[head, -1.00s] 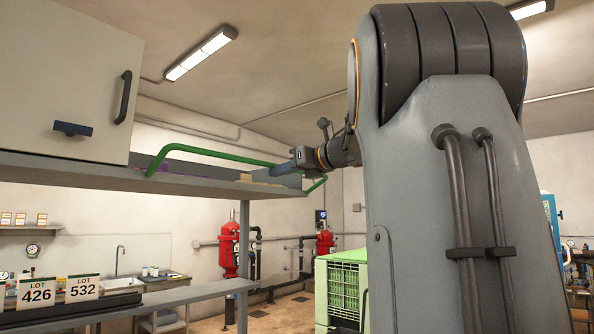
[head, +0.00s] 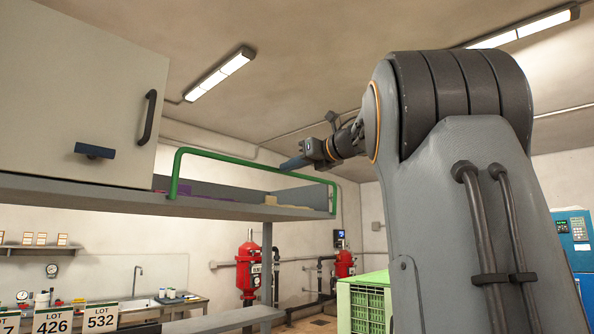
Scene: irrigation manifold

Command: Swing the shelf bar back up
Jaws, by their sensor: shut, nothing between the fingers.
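The green shelf bar (head: 230,159) runs along the front edge of the grey shelf (head: 230,208) in the head view. Its two end legs rise from the shelf edge, and its long rail stands above the shelf board. My gripper (head: 288,163) is shut and empty, pointing left at the right half of the rail. The fingertips overlap or lie just above the rail in the picture; I cannot tell whether they touch it.
A white cabinet (head: 75,90) with a dark handle and a blue latch stands on the shelf's left. Purple and tan items lie on the shelf behind the bar. A green crate (head: 368,305) and red tanks (head: 248,270) stand below. The space above the rail is open.

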